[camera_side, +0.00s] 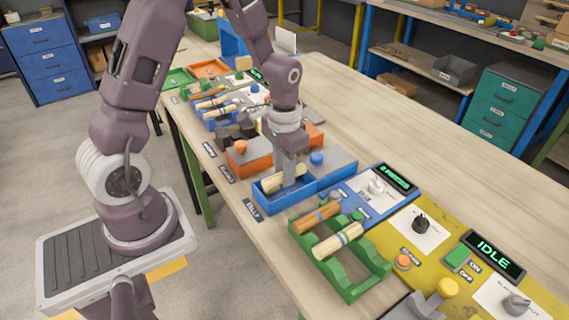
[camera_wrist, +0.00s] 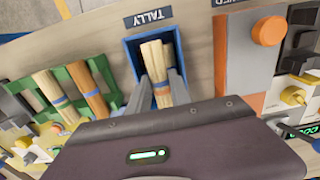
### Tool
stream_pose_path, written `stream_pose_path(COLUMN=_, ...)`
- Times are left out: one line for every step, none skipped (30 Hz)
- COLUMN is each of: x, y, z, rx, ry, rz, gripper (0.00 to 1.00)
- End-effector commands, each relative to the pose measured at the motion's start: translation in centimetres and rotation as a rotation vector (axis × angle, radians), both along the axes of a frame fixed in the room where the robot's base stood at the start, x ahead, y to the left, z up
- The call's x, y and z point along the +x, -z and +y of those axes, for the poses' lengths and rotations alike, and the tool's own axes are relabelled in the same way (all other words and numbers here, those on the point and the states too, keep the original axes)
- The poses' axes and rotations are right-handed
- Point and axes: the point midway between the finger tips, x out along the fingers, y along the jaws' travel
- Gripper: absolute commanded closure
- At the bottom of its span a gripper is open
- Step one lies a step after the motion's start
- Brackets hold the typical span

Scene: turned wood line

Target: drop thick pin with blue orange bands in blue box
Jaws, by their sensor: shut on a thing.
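The blue box (camera_side: 281,204), beside a TALLY label, stands near the table's front edge; it also shows in the wrist view (camera_wrist: 130,47). My gripper (camera_side: 288,180) points down into this box. In the wrist view its fingers (camera_wrist: 161,88) are shut on a thick pale pin (camera_wrist: 154,62) with a blue and an orange mark near the fingers. The pin lies within the box outline; I cannot tell whether it touches the floor. The fingers hide part of the pin.
A green rack (camera_side: 350,284) to the right holds a brown pin (camera_side: 316,217) and a pale blue-banded pin (camera_side: 338,240). An orange-fronted box (camera_side: 247,168) stands close on the left. A blue panel (camera_side: 365,201) and a yellow panel (camera_side: 440,225) lie right. Bare tabletop lies behind.

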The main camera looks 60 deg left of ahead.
Motion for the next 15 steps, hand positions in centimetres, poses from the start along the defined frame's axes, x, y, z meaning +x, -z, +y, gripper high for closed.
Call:
stream_pose_path(x=0.0, y=0.04, z=0.0, rx=0.0, ry=0.0, rz=0.0, gripper=1.0)
stream_pose_path(x=0.01, y=0.05, z=0.0, rx=0.0, ry=0.0, rz=0.0, gripper=1.0)
stream_pose_path(x=0.01, y=0.04, z=0.0, rx=0.0, ry=0.0, rz=-0.001, gripper=1.0)
stream_pose_path(x=0.01, y=0.04, z=0.0, rx=0.0, ry=0.0, rz=-0.001, gripper=1.0)
stream_pose_path(x=0.01, y=0.03, z=0.0, rx=0.0, ry=0.0, rz=-0.001, gripper=1.0)
stream_pose_path(x=0.01, y=0.03, z=0.0, rx=0.0, ry=0.0, rz=-0.001, gripper=1.0)
stream_pose_path(x=0.01, y=0.03, z=0.0, rx=0.0, ry=0.0, rz=-0.001, gripper=0.72)
stream_pose_path(x=0.01, y=0.02, z=0.0, rx=0.0, ry=0.0, rz=-0.001, gripper=0.66)
stream_pose_path(x=0.02, y=0.02, z=0.0, rx=0.0, ry=0.0, rz=-0.001, gripper=0.58)
stream_pose_path(x=0.02, y=0.02, z=0.0, rx=0.0, ry=0.0, rz=-0.001, gripper=0.52)
stream_pose_path(x=0.02, y=0.02, z=0.0, rx=0.0, ry=0.0, rz=-0.001, gripper=0.5)
stream_pose_path(x=0.02, y=0.02, z=0.0, rx=0.0, ry=0.0, rz=-0.001, gripper=0.5)
stream_pose_path(x=0.02, y=0.01, z=0.0, rx=0.0, ry=0.0, rz=-0.001, gripper=0.5)
stream_pose_path(x=0.02, y=0.01, z=0.0, rx=0.0, ry=0.0, rz=-0.001, gripper=0.5)
stream_pose_path(x=0.02, y=0.01, z=0.0, rx=0.0, ry=0.0, rz=-0.001, gripper=0.5)
